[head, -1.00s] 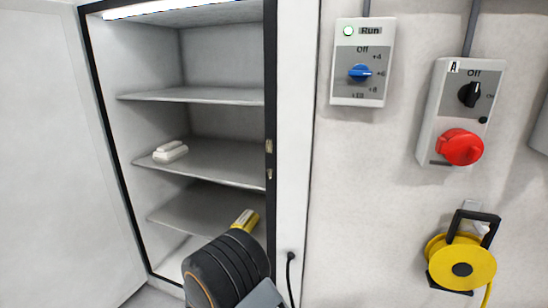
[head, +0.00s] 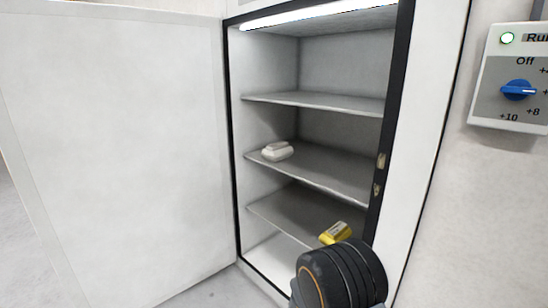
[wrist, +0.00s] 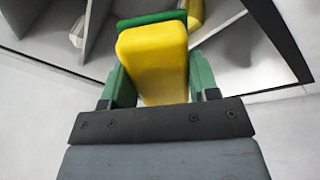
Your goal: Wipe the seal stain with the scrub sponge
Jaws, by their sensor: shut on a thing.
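My gripper (wrist: 163,88) is shut on the scrub sponge (wrist: 153,62), a yellow block with a green layer at its far end. Green fingers press on both its sides. The fingers are hidden there. Two tan marks (head: 381,161) sit one above the other on the dark strip (head: 391,120) along the cabinet opening's right edge; I cannot tell whether they are the seal stain.
The cabinet door (head: 120,150) stands wide open on the left. Grey shelves (head: 330,175) cross the cabinet, and a small white object (head: 276,151) sits on the middle one. A control box with a blue knob (head: 519,90) is on the wall to the right.

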